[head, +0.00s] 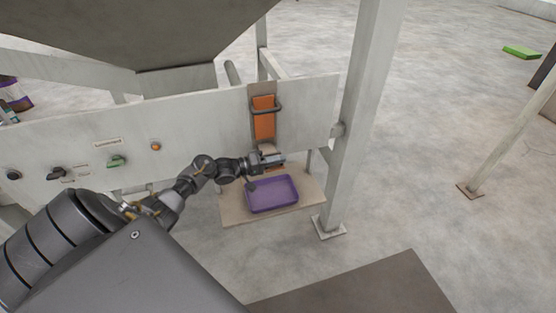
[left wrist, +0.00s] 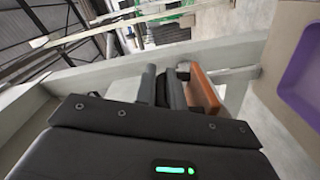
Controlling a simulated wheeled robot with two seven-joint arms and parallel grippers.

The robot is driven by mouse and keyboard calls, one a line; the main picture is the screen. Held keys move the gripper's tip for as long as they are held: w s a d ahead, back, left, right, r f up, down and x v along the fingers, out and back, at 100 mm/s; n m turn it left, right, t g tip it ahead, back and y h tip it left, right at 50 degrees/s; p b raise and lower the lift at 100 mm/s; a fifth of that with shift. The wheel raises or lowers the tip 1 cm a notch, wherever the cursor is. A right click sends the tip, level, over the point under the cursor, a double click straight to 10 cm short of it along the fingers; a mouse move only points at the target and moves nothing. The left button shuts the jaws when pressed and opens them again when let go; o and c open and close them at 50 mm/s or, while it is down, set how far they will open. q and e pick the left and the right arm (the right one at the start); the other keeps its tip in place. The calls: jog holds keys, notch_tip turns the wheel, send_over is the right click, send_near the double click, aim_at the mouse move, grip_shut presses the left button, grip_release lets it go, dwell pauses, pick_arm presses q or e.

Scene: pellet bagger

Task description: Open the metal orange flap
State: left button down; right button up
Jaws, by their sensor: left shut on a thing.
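The orange metal flap (left wrist: 203,92) stands right beside my left gripper's fingers in the left wrist view, its edge towards the camera. In the head view, an orange panel (head: 264,126) shows on the front of the pale machine, with a dark bar across its upper part. My left gripper (head: 280,159) is below that panel, above the purple tray (head: 272,208). Its fingers, also seen in the left wrist view (left wrist: 163,88), are shut on a dark piece at the flap, seemingly its handle. The fingers hide most of the grip. My right gripper is not in view.
The purple tray sits on a tan board (head: 235,213) under the panel. A pale upright post (head: 356,120) stands to the right. Knobs and a green switch (head: 116,162) are on the machine front at left.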

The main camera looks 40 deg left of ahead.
pick_arm(q)
jog(key=c, duration=1.8)
grip_release()
jog(key=shift+o, duration=0.2)
jog(key=shift+s+a+f, duration=0.1)
jog(key=shift+s+a, duration=0.15)
jog(key=shift+s, duration=0.1)
jog(key=b+v, duration=0.1)
jog(key=v, duration=0.9)
jog(key=shift+b, duration=0.35)
